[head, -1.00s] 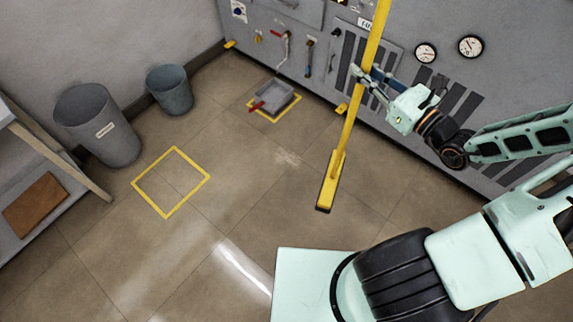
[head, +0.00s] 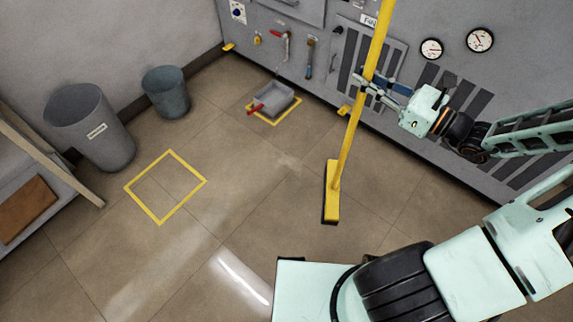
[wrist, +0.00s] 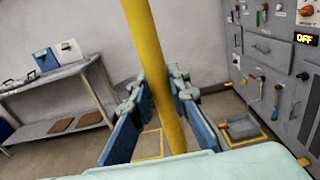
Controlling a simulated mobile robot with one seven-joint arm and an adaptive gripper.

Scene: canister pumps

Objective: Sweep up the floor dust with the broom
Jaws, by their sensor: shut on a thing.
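The broom has a long yellow handle (head: 356,118) and a yellow block head (head: 332,195) with a dark lower edge. My gripper (head: 367,85) is shut around the handle, well above the head. The broom leans slightly, its head at floor level; I cannot tell whether it presses on the floor. In the wrist view the handle (wrist: 160,80) runs between my two blue-grey fingers. A faint pale patch (head: 288,160) on the brown tiles, left of the broom head, looks like dust. A grey dustpan (head: 279,97) with a red handle lies in a small yellow floor outline by the cabinet.
An empty yellow floor square (head: 151,207) lies at the left. Two grey bins, a large one (head: 90,127) and a small one (head: 166,92), stand by the wall. A shelf (head: 45,158) is at the left edge. The grey cabinet (head: 400,65) stands behind the broom. The middle floor is clear.

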